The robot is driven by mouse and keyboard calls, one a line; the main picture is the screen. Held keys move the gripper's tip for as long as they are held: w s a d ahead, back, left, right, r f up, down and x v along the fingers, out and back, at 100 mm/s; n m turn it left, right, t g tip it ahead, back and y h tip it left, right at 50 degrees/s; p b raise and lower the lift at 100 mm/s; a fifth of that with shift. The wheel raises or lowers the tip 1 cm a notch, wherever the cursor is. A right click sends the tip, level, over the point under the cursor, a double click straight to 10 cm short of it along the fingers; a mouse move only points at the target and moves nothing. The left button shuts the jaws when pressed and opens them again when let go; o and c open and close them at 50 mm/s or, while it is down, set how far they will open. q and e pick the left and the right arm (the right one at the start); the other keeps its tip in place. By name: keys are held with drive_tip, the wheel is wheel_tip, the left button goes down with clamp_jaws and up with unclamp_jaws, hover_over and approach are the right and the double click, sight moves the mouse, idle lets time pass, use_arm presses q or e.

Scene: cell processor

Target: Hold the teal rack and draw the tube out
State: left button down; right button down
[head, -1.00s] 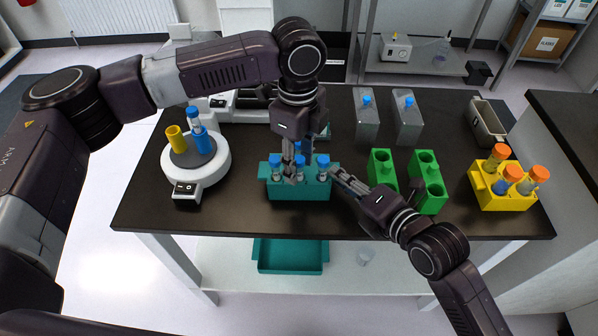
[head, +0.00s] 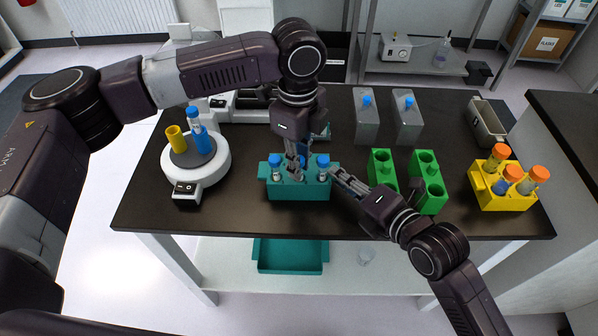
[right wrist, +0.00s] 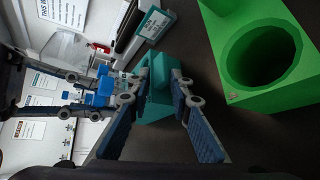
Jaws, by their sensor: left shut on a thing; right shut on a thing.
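The teal rack (head: 300,192) stands near the front edge of the black table, with blue-capped tubes in it. One tube (head: 275,163) is at its left and another (head: 323,163) at its right. My left gripper (head: 296,172) points down over the middle of the rack, shut on a blue-capped tube (head: 303,149) that its fingers largely hide. How far this tube sits in its hole is hidden. My right gripper (head: 337,176) is shut on the rack's right end. In the right wrist view, its fingers lie either side of the teal rack wall (right wrist: 158,98).
Green racks (head: 383,182) stand close right of my right gripper, and one looms large in the right wrist view (right wrist: 232,100). A yellow rack (head: 512,202) with orange-capped tubes is farther right. A white round device (head: 218,165) stands left.

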use_arm(q)
drive_tip(key=shift+r, duration=0.25)
use_arm(e)
drive_tip(key=shift+f, duration=0.2)
use_arm(q)
drive_tip(key=shift+r, duration=3.55)
use_arm(e)
drive_tip(key=shift+s, duration=0.1)
use_arm(q)
wheel_tip(320, 180, up, 7)
use_arm(e)
drive_tip(key=c, duration=1.9)
unclamp_jaws()
drive_tip(key=shift+c, duration=0.2)
drive_tip(key=shift+o, duration=1.3)
drive_tip(key=shift+r, duration=0.1)
drive_tip(key=shift+v, duration=3.65)
